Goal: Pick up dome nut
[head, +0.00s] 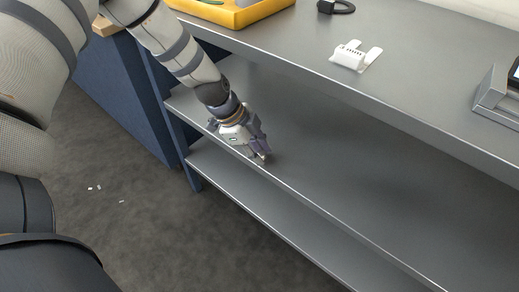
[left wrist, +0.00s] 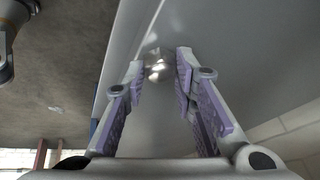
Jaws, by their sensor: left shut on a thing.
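The dome nut (left wrist: 157,66) is a small shiny metal piece between the fingertips of my left gripper (left wrist: 160,72) in the left wrist view. The left gripper (head: 262,156) is shut on it, with its purple-padded fingers on either side. In the head view, the gripper points down at the front edge of the middle shelf (head: 330,190), and the nut is mostly hidden by the fingers. I cannot tell whether the nut still touches the shelf. My right gripper is not in view.
The top shelf (head: 420,90) overhangs the middle one. It carries a yellow tray (head: 235,14), a white part (head: 350,55), a black ring-like item (head: 338,6) and a grey device (head: 497,95). A lower shelf (head: 235,190) lies below. The middle shelf is otherwise bare. Small white bits (head: 98,188) lie on the floor.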

